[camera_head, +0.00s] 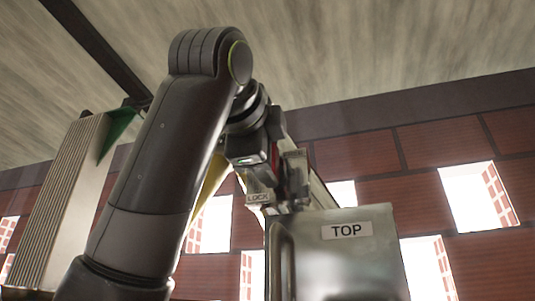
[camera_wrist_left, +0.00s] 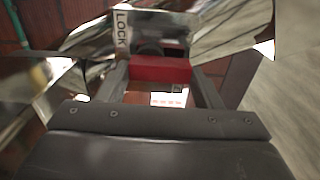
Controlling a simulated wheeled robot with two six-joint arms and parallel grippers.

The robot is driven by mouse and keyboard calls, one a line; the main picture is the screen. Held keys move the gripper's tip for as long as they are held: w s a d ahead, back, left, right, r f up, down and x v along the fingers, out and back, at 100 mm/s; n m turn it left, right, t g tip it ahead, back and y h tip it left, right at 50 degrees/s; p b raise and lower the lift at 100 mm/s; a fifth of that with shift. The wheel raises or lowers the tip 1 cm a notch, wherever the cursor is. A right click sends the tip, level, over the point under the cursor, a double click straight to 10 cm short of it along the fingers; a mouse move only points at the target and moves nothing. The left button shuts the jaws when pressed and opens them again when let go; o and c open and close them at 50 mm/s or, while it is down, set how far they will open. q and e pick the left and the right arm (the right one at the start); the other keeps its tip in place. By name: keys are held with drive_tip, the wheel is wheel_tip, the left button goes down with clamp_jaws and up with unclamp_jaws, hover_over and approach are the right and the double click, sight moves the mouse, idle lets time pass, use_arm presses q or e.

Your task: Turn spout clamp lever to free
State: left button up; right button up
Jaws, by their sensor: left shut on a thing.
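My left arm rises from the lower left in the head view. Its gripper (camera_head: 283,190) is beside the metal housing at the middle. In the left wrist view a red block, the grip of the spout clamp lever (camera_wrist_left: 160,69), sits between the fingers of this gripper (camera_wrist_left: 162,82), which is shut on it. The arm and gripper hide most of the lever. My right gripper is out of view.
A metal housing (camera_head: 350,268) with a TOP plate (camera_head: 346,230) stands right of the gripper. A ribbed pale column (camera_head: 62,205) is at the left. A brick wall (camera_head: 425,150) with bright openings lies behind, under a slanted ceiling.

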use_arm(q)
drive_tip(key=o, duration=1)
drive_tip(key=b+v, duration=0.7)
drive_tip(key=v, duration=1)
drive_tip(key=shift+s, duration=0.2)
